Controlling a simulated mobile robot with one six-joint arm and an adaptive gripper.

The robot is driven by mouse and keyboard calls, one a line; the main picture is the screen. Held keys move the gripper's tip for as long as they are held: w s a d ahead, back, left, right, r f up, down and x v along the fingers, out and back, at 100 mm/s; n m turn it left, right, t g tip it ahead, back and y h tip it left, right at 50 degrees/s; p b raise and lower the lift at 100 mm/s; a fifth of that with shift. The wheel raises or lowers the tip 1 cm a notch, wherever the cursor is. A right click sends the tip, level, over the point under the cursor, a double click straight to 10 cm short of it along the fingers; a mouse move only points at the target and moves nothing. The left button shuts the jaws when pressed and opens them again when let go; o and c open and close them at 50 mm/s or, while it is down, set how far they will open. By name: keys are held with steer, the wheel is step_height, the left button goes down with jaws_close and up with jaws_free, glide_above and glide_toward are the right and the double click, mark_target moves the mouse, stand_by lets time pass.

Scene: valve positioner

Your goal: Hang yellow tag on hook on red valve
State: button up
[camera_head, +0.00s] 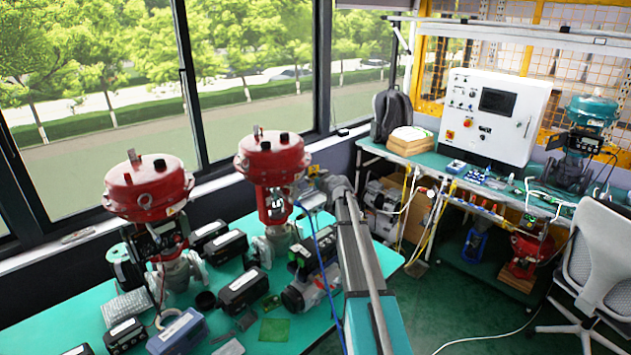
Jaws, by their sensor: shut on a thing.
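Two red-topped valves stand upright on the green table, a left red valve (148,188) and a right red valve (270,160). My arm reaches up from the lower middle, and my gripper (304,190) is at the right side of the right red valve, close to its red yoke. The gripper is small in view, and whether it touches the valve cannot be told. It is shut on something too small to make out.
The green table (85,315) holds several black boxes, including one black box (243,287), a blue-grey bin (177,332) and a flat olive square (274,330). A workbench with a white control box (495,115) stands at the back right. A grey chair (603,255) is at the right.

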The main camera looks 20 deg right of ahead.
steer(key=shift+w+a+f, duration=0.1)
steer(key=shift+w+f, duration=0.2)
stand_by(0.7)
steer(key=o, duration=1.1)
steer(key=shift+o, duration=0.2)
steer(key=shift+w, duration=0.1)
